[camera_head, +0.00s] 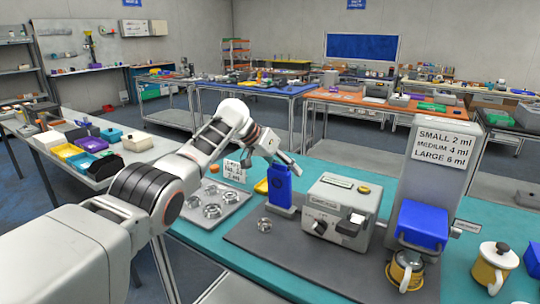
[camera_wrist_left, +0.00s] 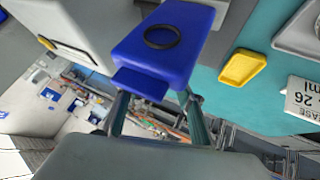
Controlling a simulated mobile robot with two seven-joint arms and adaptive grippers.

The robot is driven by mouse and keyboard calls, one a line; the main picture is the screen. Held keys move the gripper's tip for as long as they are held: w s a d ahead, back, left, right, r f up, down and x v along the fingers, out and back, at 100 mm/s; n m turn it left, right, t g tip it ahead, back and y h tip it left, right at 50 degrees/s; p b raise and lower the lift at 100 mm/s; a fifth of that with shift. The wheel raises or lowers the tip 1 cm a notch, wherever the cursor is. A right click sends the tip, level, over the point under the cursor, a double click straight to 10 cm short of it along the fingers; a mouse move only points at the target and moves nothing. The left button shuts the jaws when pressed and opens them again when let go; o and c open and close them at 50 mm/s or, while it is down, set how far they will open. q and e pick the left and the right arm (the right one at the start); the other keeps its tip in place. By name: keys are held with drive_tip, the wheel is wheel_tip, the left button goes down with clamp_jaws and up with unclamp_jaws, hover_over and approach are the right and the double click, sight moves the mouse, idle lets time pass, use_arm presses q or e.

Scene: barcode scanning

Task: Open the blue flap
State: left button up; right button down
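Two blue parts show, and I cannot tell which one is the blue flap. The other is a blue block (camera_head: 423,224) on the front of a grey dispenser, above a yellow cup. My left gripper (camera_head: 288,160) is just above the tall blue piece. In the left wrist view its fingers (camera_wrist_left: 156,100) are apart at the blue part's near edge; contact is unclear. My right gripper is out of view.
The grey machine (camera_head: 342,210) stands close right of the tall blue piece on a dark mat (camera_head: 285,265). A metal tray (camera_head: 235,195) with round fittings and a white label card (camera_head: 235,171) are to its left. A yellow mug (camera_head: 494,267) stands at the right.

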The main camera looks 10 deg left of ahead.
use_arm(q)
drive_tip(key=v, duration=1.1)
drive_tip(key=shift+a+f, duration=0.15)
drive_tip(key=shift+a, duration=0.05)
drive_tip(key=shift+s, duration=0.1)
